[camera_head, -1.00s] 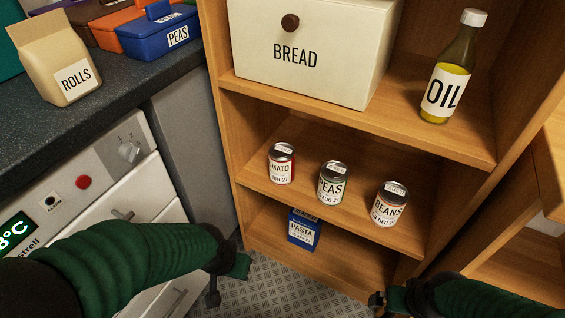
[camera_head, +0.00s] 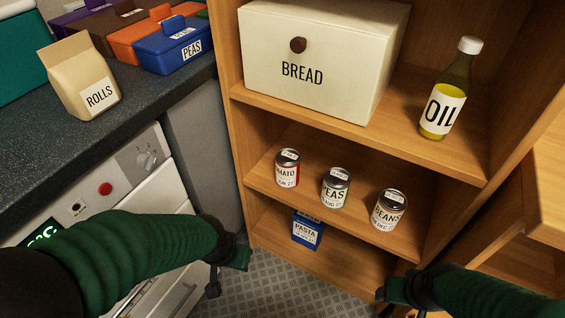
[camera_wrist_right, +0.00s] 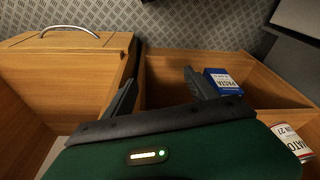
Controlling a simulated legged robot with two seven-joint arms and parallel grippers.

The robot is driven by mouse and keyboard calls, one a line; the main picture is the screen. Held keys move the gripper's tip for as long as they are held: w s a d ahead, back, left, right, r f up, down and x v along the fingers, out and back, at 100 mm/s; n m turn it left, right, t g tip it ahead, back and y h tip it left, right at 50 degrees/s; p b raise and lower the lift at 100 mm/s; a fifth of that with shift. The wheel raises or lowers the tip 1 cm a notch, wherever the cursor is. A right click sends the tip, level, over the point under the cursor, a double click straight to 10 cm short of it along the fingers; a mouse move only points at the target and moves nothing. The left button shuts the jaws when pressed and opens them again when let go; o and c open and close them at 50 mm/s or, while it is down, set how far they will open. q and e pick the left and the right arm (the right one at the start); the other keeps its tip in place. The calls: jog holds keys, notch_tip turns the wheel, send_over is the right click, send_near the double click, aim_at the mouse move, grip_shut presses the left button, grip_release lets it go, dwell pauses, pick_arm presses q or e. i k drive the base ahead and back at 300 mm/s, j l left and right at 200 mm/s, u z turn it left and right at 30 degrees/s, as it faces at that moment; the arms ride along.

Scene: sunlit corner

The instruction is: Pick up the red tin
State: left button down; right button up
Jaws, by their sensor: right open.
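The red tin (camera_head: 296,176), labelled TOMATO with red showing at its right edge, stands upright at the left of the middle shelf. It also shows at the right edge of the right wrist view (camera_wrist_right: 296,140), partly cut off. My right gripper (camera_head: 384,303) is low at the front right of the shelf unit, apart from the tin; in the right wrist view its two fingers (camera_wrist_right: 158,88) are spread with nothing between them. My left gripper (camera_head: 226,272) is low at the left, in front of the unit and apart from the tin; its jaw opening is unclear.
A peas tin (camera_head: 335,188) and a beans tin (camera_head: 389,210) stand to the right on the same shelf (camera_head: 310,213). A blue pasta box (camera_head: 306,232) is below. The bread bin (camera_head: 320,60) and oil bottle (camera_head: 444,95) stand above. A counter (camera_head: 130,115) borders the left.

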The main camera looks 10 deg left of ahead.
aim_at(288, 160)
jog(key=i+l+u, duration=0.1)
jog(key=u, duration=0.3)
jog(key=i+l+u, duration=0.1)
jog(key=u, duration=0.35)
jog(key=l+u, duration=0.15)
jog(key=u, duration=0.25)
jog(key=i+l+u, duration=0.1)
jog(key=u, duration=0.35)
